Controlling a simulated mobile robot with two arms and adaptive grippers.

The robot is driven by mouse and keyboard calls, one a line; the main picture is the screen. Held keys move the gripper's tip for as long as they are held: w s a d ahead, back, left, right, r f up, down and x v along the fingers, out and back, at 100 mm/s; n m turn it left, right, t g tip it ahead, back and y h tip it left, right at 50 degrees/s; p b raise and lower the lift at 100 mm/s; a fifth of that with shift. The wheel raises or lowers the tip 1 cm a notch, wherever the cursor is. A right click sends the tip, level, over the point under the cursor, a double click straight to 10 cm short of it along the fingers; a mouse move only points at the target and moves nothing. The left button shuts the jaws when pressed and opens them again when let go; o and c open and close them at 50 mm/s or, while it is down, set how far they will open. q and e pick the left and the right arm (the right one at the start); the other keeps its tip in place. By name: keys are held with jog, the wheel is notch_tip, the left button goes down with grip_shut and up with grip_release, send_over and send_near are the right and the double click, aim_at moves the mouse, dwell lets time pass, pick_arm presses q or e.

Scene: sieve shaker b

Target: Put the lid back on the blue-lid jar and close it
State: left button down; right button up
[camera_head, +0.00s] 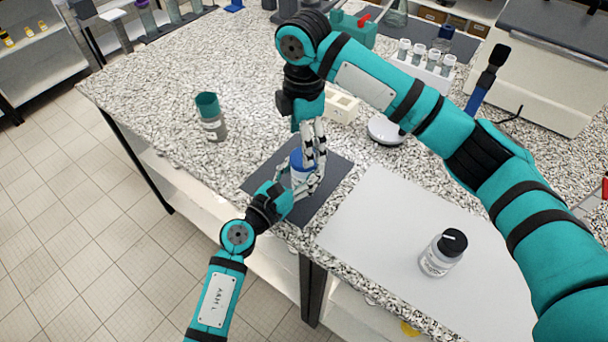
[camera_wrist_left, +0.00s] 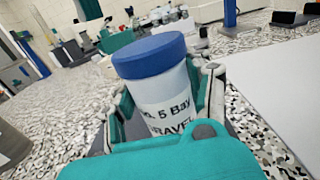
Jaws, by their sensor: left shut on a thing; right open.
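The blue-lid jar (camera_wrist_left: 168,98) is white with a printed label and stands upright in the left wrist view. Its blue lid (camera_wrist_left: 149,54) sits on top and looks level; how tightly it is closed cannot be told. In the head view the jar's blue lid (camera_head: 297,158) is partly hidden by fingers. My left gripper (camera_head: 304,180) is shut around the jar's body, over the dark mat (camera_head: 326,196). My right gripper (camera_head: 313,150) comes down from above, open, with its fingers beside the lid in the head view. Whether they touch the lid cannot be told.
A black-lidded jar (camera_head: 442,253) stands on the pale board (camera_head: 373,223) at right. A round white device (camera_head: 384,131) and a vial rack (camera_head: 427,75) stand behind. The counter's left part is mostly clear.

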aim_at(304, 175)
jog(key=n, duration=0.1)
jog(key=r+n, duration=0.1)
jog(key=n, duration=0.3)
jog(key=shift+w+r, duration=0.1)
jog(key=shift+r, duration=0.25)
jog(key=n, duration=0.2)
jog(key=r+n, duration=0.1)
jog(key=n, duration=0.2)
jog(key=shift+r+n, duration=0.3)
jog(key=shift+r, duration=0.05)
jog(key=shift+f, duration=4)
jog(key=c, duration=1.2)
jog(key=o, duration=1.2)
jog(key=shift+o, duration=0.2)
